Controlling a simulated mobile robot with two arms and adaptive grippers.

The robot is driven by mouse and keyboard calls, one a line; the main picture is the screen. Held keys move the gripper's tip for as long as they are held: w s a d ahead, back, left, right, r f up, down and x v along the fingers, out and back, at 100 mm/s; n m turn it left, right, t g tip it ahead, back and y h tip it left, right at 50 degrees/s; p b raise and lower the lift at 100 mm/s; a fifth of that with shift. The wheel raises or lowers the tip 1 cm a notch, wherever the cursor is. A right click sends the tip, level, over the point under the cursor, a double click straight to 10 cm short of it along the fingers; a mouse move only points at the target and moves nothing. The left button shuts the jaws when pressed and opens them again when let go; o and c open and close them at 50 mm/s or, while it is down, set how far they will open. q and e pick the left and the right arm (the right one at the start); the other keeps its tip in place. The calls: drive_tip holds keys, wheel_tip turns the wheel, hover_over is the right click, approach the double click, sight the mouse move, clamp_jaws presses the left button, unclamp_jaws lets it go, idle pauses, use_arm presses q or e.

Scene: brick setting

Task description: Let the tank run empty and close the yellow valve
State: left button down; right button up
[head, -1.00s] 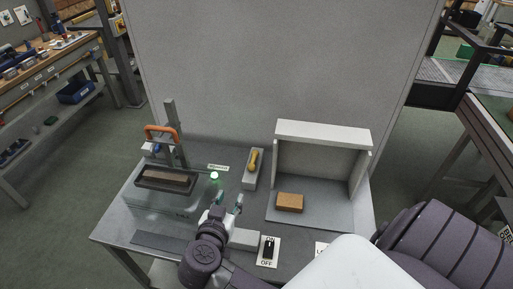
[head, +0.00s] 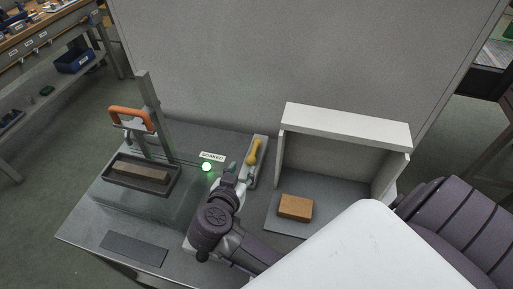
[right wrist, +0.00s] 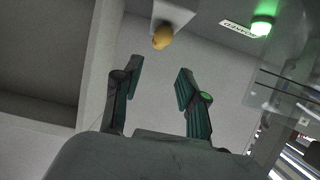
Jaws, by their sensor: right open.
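The yellow valve (head: 254,153) has its handle on a narrow pale grey block, right of the lit green lamp. In the right wrist view the yellow handle (right wrist: 162,37) is just beyond the fingertips. My right gripper (head: 239,176) is close in front of the valve; the wrist view shows its fingers (right wrist: 160,72) open, empty and apart from the handle. The clear tank (head: 148,212) stands at the left of the table, a dark tray (head: 113,179) with a brown brick (head: 140,172) at its top. Its water level cannot be told. My left gripper is out of view.
The green lamp (head: 208,167) is by a sign reading "SOAKED" (head: 212,156). An orange handle (head: 131,114) hangs on a post above the tray. An orange-brown brick (head: 295,207) lies in an open white booth (head: 346,123) at right. A dark plate (head: 134,249) lies in front.

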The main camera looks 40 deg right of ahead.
sight(254, 150)
drive_tip(key=x, duration=1.3)
drive_tip(key=shift+w+d+p, duration=0.25)
drive_tip(key=shift+d+p, duration=0.05)
drive_tip(key=shift+d, duration=0.05)
